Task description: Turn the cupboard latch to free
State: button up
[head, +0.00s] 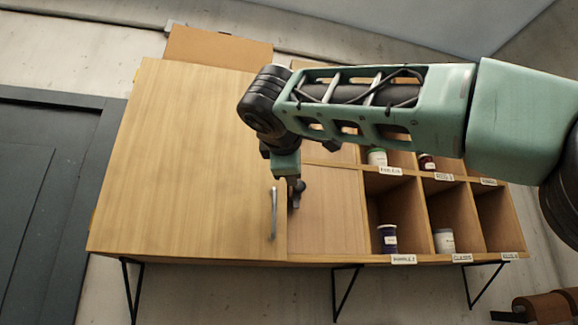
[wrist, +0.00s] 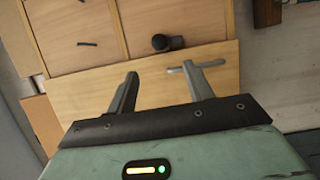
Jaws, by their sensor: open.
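The cupboard (head: 180,160) is pale wood with a large door on the left. A grey bar handle (head: 273,215) stands upright near the door's right edge. The dark latch (head: 298,192) sits just right of that handle, on the neighbouring panel. In the wrist view the latch shows as a black knob (wrist: 161,43), beyond and roughly between my fingertips. My gripper (head: 290,180) is in front of the latch and partly covers it in the head view. Its fingers (wrist: 160,70) are apart with nothing between them. The right fingertip overlaps the bar handle (wrist: 212,64) in the wrist view; contact cannot be told.
Open compartments right of the latch panel hold a blue jar (head: 388,238), a white jar (head: 444,240) and others above. A dark panel (head: 50,200) stands at the left. Brown rolls (head: 540,307) lie at lower right.

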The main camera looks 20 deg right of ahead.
jog(key=shift+b+v, duration=0.35)
jog(key=shift+v, duration=1.8)
